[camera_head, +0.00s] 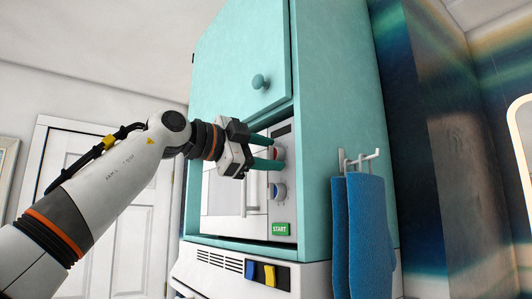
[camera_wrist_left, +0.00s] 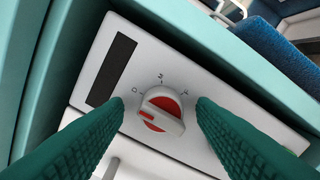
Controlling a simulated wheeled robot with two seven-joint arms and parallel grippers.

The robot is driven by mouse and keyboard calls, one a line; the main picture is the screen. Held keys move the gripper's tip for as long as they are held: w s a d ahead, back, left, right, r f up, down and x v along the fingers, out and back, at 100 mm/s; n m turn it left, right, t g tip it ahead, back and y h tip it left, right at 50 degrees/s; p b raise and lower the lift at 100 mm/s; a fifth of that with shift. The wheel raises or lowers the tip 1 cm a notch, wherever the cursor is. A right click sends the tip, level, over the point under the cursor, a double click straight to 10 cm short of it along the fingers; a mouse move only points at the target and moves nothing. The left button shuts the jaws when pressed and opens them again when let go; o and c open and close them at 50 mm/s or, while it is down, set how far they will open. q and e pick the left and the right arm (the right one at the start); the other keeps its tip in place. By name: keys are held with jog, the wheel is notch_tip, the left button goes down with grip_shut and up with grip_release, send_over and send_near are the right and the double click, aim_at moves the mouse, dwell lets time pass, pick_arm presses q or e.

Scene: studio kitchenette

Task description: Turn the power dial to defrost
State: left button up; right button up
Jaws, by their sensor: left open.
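The red-faced power dial (camera_head: 279,153) is the upper dial on the control panel of the white microwave (camera_head: 231,196). In the left wrist view the dial (camera_wrist_left: 160,112) shows a white grip bar slanting across its red face. Small letters, including a D at the left, ring its upper side; I cannot tell which one it is set to. My left gripper (camera_head: 275,154) is open, its green fingers reaching to the panel. In the wrist view its fingertips (camera_wrist_left: 161,104) stand on either side of the dial, with gaps visible. My right gripper is not in view.
A second, bluish dial (camera_head: 279,190) and a green START button (camera_head: 281,229) are below. A teal cabinet (camera_head: 335,90) encloses the microwave. Blue towels (camera_head: 358,235) hang from a hook rack (camera_head: 359,158) at the right. Blue and yellow tabs (camera_head: 261,273) show on the white unit underneath.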

pick_arm(q)
jog(key=shift+s+f, duration=0.1)
jog(key=b+v, duration=0.5)
jog(key=v, duration=0.7)
